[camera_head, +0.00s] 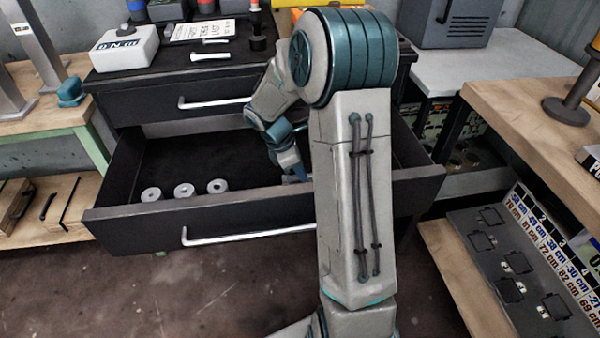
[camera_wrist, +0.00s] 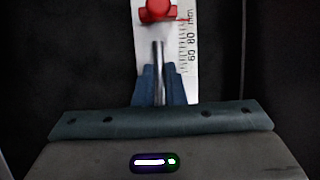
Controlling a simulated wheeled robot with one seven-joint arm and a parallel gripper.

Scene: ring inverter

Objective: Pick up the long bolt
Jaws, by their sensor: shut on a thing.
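My gripper (camera_head: 292,168) reaches down into the open drawer, partly hidden behind my own arm in the head view. In the wrist view its two blue fingers (camera_wrist: 160,88) are shut on a shiny metal rod (camera_wrist: 158,62). The rod lies in line with a red part (camera_wrist: 156,10) over a white strip with scale marks (camera_wrist: 183,40). I cannot tell whether the rod is a bolt or joined to the red part. Two silver bolts lie on the cabinet top; the longer-looking one (camera_head: 210,56) is nearer, the other (camera_head: 216,41) behind it.
The open drawer (camera_head: 150,238) holds several grey rings (camera_head: 184,190) at its front left. A white box (camera_head: 124,48) and a sign (camera_head: 196,30) are on the cabinet top. Workbenches flank the cabinet on both sides. The drawer's left middle is clear.

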